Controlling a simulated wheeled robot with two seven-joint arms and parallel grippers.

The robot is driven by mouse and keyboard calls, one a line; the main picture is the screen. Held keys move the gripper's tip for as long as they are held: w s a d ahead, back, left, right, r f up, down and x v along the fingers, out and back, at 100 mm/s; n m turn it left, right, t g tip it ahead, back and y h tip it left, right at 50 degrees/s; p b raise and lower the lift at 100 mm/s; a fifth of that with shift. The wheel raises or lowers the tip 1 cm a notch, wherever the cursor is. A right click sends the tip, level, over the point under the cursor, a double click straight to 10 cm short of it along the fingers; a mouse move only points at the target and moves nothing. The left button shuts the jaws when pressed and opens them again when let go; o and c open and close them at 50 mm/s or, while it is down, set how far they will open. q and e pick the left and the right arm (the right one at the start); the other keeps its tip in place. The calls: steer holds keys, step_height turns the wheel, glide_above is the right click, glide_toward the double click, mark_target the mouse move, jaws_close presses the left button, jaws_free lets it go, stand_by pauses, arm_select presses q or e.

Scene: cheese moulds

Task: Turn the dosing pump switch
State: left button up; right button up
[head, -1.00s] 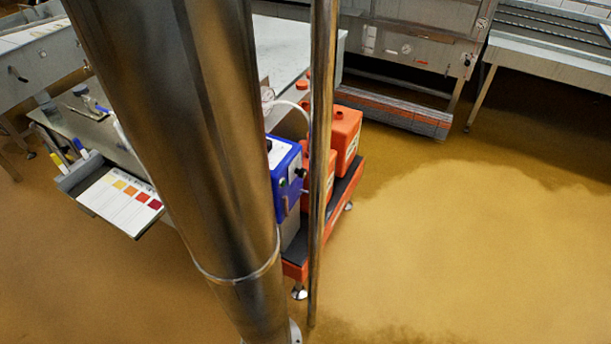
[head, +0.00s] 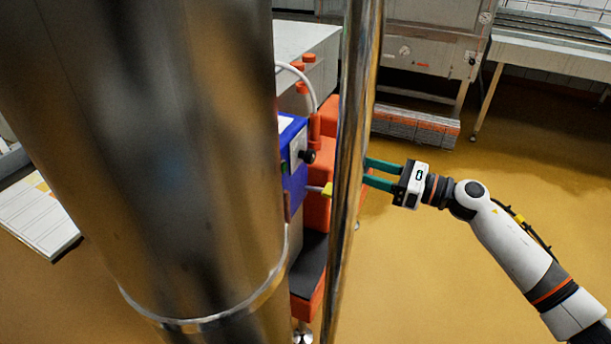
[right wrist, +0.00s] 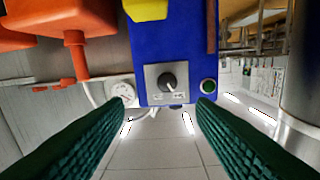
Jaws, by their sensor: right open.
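The blue dosing pump (head: 293,170) stands partly hidden behind a wide metal column in the head view. Its black switch knob (head: 308,156) sticks out on the right side. In the right wrist view the pump (right wrist: 160,40) fills the upper middle, with the dark round switch (right wrist: 168,82) on a grey plate and a green button (right wrist: 208,86) beside it. My right gripper (head: 368,173) is open, its green fingers pointing left toward the pump, past a thin pole. In the wrist view the fingers (right wrist: 162,104) spread on either side of the switch, apart from it and empty. My left gripper is out of view.
The thin metal pole (head: 350,170) stands between the pump and my right arm's body. Orange canisters (head: 318,185) sit behind the pump, with a yellow fitting (head: 328,189) near it. A white hose (head: 302,75) arches above.

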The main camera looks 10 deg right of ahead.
mark_target(314, 156)
arm_select(q)
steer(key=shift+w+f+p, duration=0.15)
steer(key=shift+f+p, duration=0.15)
steer(key=shift+p, duration=0.05)
arm_select(e)
steer(key=shift+n+g, duration=0.3)
steer(key=shift+n, duration=0.4)
steer(key=x, duration=1.2)
steer(key=shift+s+a+r, duration=0.2)
steer(key=shift+a+r, duration=0.1)
steer(key=shift+a, duration=0.05)
steer(key=shift+c, duration=0.3)
steer(key=c, duration=0.9)
